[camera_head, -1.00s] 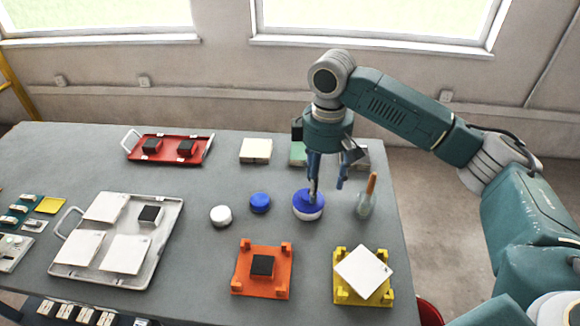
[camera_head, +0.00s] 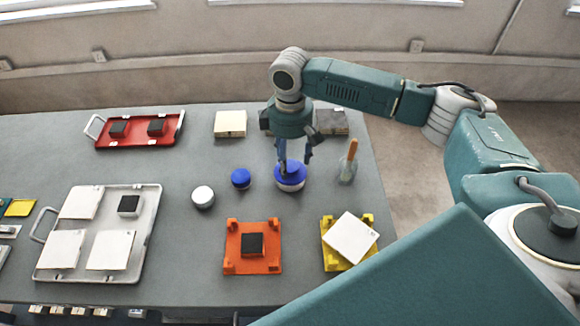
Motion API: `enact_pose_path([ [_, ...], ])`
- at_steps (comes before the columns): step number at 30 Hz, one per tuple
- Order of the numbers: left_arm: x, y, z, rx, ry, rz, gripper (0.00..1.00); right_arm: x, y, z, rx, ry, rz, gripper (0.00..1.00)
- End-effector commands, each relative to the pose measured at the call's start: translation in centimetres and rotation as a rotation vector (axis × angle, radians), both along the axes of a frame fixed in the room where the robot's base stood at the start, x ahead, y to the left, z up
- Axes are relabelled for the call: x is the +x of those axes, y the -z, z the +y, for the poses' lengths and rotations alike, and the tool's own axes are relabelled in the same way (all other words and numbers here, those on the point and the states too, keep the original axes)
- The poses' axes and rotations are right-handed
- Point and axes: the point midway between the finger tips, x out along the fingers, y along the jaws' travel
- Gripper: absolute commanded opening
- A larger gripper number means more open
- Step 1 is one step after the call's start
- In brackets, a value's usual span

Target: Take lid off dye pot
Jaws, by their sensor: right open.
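The dye pot (camera_head: 291,187) is a small round white pot standing on the grey table. Its blue lid (camera_head: 292,177) is on it. My right gripper (camera_head: 295,166) points down at the pot with its fingers apart. One finger is in front of the left part of the lid, and the other is toward the lid's back right. I cannot tell whether either finger touches the lid. My left gripper is out of view.
A blue round pot (camera_head: 240,178) and a white one (camera_head: 203,196) stand to the left. A glass with a wooden-handled brush (camera_head: 348,163) is close on the right. Orange (camera_head: 233,262) and yellow (camera_head: 330,258) stands are in front.

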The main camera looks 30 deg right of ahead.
Motion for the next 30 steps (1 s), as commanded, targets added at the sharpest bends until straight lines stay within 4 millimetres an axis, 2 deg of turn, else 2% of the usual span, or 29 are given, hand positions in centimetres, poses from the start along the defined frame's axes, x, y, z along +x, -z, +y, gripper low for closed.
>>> enact_pose_path([
  [5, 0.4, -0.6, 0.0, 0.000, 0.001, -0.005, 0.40, 0.0, 1.7, 0.0, -0.001, -0.001, -0.001, 0.58],
  [12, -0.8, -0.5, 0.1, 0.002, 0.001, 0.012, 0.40, 0.0, 2.0, 0.0, 0.000, -0.002, -0.001, 0.58],
  [14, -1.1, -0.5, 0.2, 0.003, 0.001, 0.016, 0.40, 0.0, 2.0, 0.0, 0.000, -0.002, -0.001, 0.48],
  [18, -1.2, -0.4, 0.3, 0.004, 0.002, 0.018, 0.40, 0.0, 2.0, 0.0, 0.000, -0.002, -0.001, 0.20],
  [30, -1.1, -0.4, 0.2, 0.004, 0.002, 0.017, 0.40, 0.0, 1.8, 0.0, 0.000, -0.001, -0.001, 0.18],
])
